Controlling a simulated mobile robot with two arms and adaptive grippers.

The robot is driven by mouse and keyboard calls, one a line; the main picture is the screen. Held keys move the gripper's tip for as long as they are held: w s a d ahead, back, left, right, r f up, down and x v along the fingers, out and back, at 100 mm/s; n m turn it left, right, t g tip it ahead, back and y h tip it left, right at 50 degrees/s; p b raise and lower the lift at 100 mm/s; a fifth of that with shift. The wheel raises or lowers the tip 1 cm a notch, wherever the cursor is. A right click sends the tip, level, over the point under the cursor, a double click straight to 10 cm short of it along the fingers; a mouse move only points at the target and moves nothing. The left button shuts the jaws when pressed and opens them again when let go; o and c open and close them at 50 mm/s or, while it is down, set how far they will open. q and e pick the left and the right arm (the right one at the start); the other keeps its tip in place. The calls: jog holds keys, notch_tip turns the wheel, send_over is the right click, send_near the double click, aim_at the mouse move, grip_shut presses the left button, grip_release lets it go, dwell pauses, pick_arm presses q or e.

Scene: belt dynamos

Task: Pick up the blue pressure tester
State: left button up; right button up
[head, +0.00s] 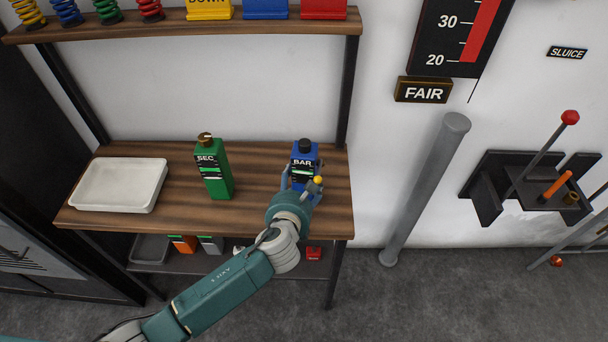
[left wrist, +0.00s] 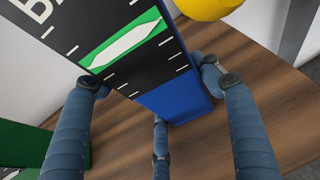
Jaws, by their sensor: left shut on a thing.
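The blue pressure tester (head: 305,153), marked BAR with a black cap on top, stands near the right end of the wooden shelf board. My left gripper (head: 302,178) reaches it from the front and is shut on it. The left wrist view shows the tester's blue body (left wrist: 172,99) and black face with a green window, with my left gripper's (left wrist: 157,92) fingers at both sides and one below. The tester looks slightly tilted there; whether its base touches the board is hidden. My right gripper is in neither view.
A green SEC device (head: 213,172) stands left of the tester, with a gap between. A white tray (head: 119,186) lies at the board's (head: 265,212) left end. An upper shelf (head: 240,27) with springs and colored blocks is above. A grey pipe (head: 425,190) leans at the right.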

aim_at(300, 155)
pick_arm(q)
jog(key=shift+w+r, duration=0.1)
jog(key=shift+r, duration=0.15)
notch_tip(300, 155, up, 10)
jog(key=shift+f+p, duration=0.1)
jog(key=shift+p, duration=0.2)
jog(key=shift+f+b, duration=2.15)
jog(key=shift+f, duration=2.2)
jog(key=shift+f, duration=0.2)
jog(key=shift+f, duration=0.25)
jog(key=shift+f, duration=0.15)
